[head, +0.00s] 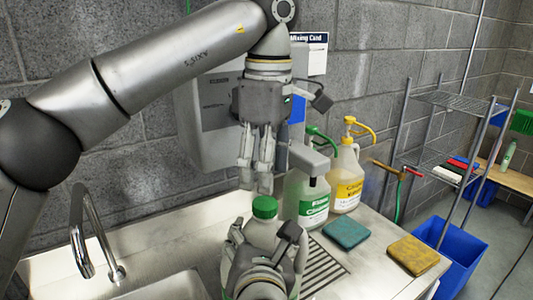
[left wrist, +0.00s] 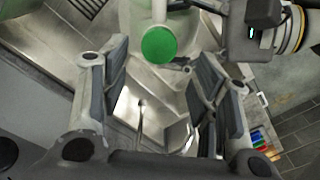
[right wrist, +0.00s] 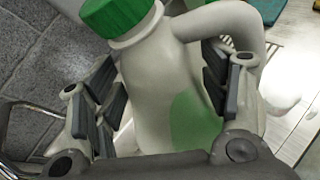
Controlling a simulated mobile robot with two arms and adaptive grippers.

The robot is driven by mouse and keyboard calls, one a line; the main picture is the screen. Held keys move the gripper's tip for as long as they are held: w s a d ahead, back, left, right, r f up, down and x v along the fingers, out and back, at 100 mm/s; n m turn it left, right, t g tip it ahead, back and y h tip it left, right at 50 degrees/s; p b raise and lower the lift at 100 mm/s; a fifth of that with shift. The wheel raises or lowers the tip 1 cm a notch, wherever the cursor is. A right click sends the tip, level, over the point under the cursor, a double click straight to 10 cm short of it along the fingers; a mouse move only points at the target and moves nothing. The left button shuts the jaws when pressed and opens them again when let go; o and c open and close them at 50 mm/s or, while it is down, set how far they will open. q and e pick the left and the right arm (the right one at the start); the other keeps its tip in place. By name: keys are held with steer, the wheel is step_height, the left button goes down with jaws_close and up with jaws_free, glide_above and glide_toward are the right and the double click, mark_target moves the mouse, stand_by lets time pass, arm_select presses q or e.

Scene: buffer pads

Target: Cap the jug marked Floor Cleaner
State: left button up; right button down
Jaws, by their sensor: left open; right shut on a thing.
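A white jug (head: 262,228) with a green cap (head: 265,207) on its neck stands upright on the steel counter, its label hidden in the head view. My right gripper (head: 264,243) is shut around the jug's body. The right wrist view shows the jug (right wrist: 155,75) between the fingers, with a green patch on its side and the green cap (right wrist: 113,15) seated on top. My left gripper (head: 256,184) points down just above the cap, open and empty. In the left wrist view the cap (left wrist: 158,45) lies beyond the open fingers. No Floor Cleaner wording is readable.
Close behind stand a green-labelled jug (head: 309,205) and a yellow-labelled jug (head: 346,185) with pumps. A green sponge (head: 346,233) and a yellow sponge (head: 412,254) lie to the right. A faucet (head: 85,225) and sink are at left; a grey dispenser (head: 205,130) hangs behind.

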arm_select(q)
steer(key=n, duration=0.5)
steer(key=shift+r, duration=0.2)
steer(key=n, duration=0.8)
steer(key=shift+r, duration=0.2)
steer(key=n, duration=0.3)
steer(key=shift+r, duration=0.1)
steer(key=n, duration=0.3)
steer(key=shift+w+r+n, duration=0.1)
steer(key=shift+n, duration=0.2)
steer(key=n, duration=0.5)
steer(key=shift+d+r, duration=0.1)
steer(key=shift+r, duration=0.05)
steer(key=n, duration=0.4)
steer(key=shift+r+n, duration=0.15)
steer(key=shift+n, duration=0.15)
steer(key=n, duration=0.3)
steer(key=shift+r+n, duration=0.1)
steer(key=shift+n, duration=0.3)
